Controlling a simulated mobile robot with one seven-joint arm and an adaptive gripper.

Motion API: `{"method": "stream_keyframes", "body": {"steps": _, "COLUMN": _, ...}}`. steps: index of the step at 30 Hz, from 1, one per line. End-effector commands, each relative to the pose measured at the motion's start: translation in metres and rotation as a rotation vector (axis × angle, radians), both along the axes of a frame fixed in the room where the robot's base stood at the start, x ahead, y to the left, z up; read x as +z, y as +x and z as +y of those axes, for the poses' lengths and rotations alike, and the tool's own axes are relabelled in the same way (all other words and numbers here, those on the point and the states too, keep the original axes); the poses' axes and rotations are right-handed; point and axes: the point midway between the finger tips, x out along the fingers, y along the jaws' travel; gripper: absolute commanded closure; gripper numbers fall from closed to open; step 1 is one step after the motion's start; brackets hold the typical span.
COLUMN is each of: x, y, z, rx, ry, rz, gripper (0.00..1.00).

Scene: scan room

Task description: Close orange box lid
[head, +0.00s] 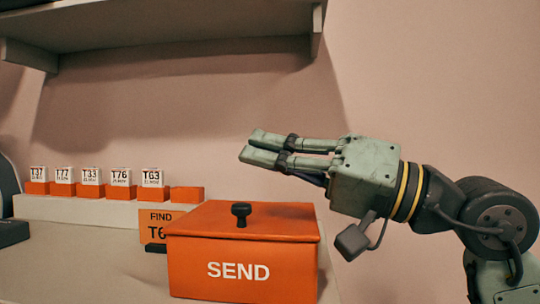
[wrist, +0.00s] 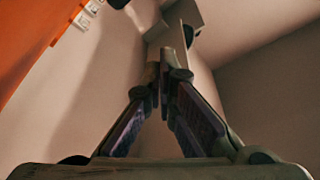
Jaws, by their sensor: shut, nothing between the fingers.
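My gripper (head: 249,147) is shut and empty. It hangs above the box's rear part and points left, clear of the lid. The shut fingers also show in the wrist view (wrist: 163,62). An orange surface (wrist: 35,40) fills that view's upper left corner; I cannot tell which part it is.
A low pale ledge (head: 75,208) at the left holds several white labelled blocks (head: 120,177) on orange bases. An orange FIND sign (head: 157,217) stands just behind and left of the box. A shelf (head: 170,58) hangs overhead. The counter's front left (head: 90,270) is clear.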

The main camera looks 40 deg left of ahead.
Motion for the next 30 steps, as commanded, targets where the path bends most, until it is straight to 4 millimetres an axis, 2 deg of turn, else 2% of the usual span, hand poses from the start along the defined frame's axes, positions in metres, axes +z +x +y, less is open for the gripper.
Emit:
{"method": "stream_keyframes", "body": {"steps": 1, "x": -0.01, "y": -0.003, "z": -0.002, "rx": -0.001, "ry": 0.0, "rz": -0.001, "gripper": 1.0}}
{"method": "stream_keyframes", "body": {"steps": 12, "x": -0.034, "y": -0.015, "z": -0.01, "rx": 0.0, "ry": 0.0, "rz": 0.001, "gripper": 1.0}}
{"method": "stream_keyframes", "body": {"steps": 30, "x": -0.04, "y": -0.018, "z": -0.011, "rx": 0.0, "ry": 0.0, "rz": 0.002, "gripper": 1.0}}
